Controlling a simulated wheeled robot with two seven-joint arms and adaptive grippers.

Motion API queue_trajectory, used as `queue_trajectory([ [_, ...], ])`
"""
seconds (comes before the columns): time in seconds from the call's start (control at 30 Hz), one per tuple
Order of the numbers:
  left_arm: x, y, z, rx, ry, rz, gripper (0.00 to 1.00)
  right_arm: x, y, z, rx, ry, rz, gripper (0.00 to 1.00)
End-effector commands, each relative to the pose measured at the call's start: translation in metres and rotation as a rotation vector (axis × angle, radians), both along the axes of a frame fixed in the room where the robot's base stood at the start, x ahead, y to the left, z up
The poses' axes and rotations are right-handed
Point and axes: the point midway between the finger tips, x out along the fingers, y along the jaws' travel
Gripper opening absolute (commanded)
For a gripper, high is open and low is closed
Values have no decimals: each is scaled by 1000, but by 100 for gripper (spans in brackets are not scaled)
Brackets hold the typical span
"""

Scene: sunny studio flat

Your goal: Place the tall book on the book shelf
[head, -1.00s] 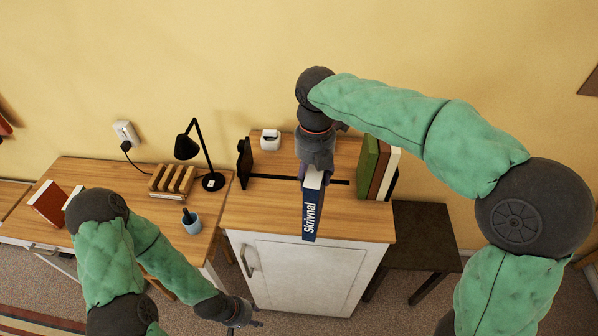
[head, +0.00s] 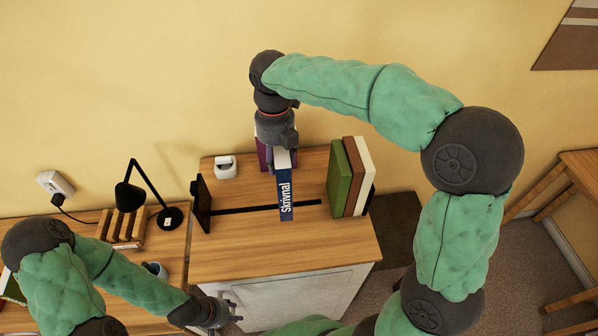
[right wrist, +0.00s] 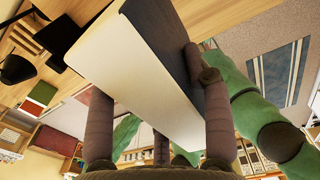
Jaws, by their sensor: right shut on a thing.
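The tall book (head: 286,193) has a blue spine lettered "Skrivnal" and pale pages. My right gripper (head: 281,152) is shut on its upper part and holds it roughly upright over the book shelf, a cabinet-top rack with a black rail (head: 237,209). The book (right wrist: 150,75) fills the middle of the right wrist view between the fingers. I cannot tell whether its lower end touches the shelf. A black bookend (head: 202,203) stands left; green (head: 339,178), brown and white books stand right. My left gripper (head: 232,309) is open and empty by the cabinet's front.
A purple upright thing (head: 263,155) shows partly behind my right gripper. A small white object (head: 225,167) stands at the back left of the cabinet top. The desk at left bears a black lamp (head: 130,196) and a wooden rack (head: 121,228). The front cabinet top is clear.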

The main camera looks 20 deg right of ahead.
Motion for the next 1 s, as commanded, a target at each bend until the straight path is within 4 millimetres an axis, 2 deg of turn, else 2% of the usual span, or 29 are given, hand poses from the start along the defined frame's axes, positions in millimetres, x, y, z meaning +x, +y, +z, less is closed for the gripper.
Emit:
queue_trajectory([
  [0.03, 1, 0, 1, 0, -1, 0, 40, 3, -11, -3, 1, 0, -6, 0],
  [0.2, 1, 0, 2, 0, -2, 1, 40, 10, -43, -18, 1, 0, -7, 0],
  [0.43, 1, 0, 2, 0, -2, 1, 40, 18, -70, -53, 0, 1, -4, 0],
  [0.77, 1, 0, 2, 0, -2, 1, 40, 22, -86, -73, 1, -1, -2, 0],
  [0.83, 1, 0, 3, 0, -2, 1, 40, 23, -92, -80, 0, 0, -3, 0],
  [1.0, 1, 0, 4, 0, -2, 1, 40, 23, -91, -102, 0, -1, 0, 0],
])
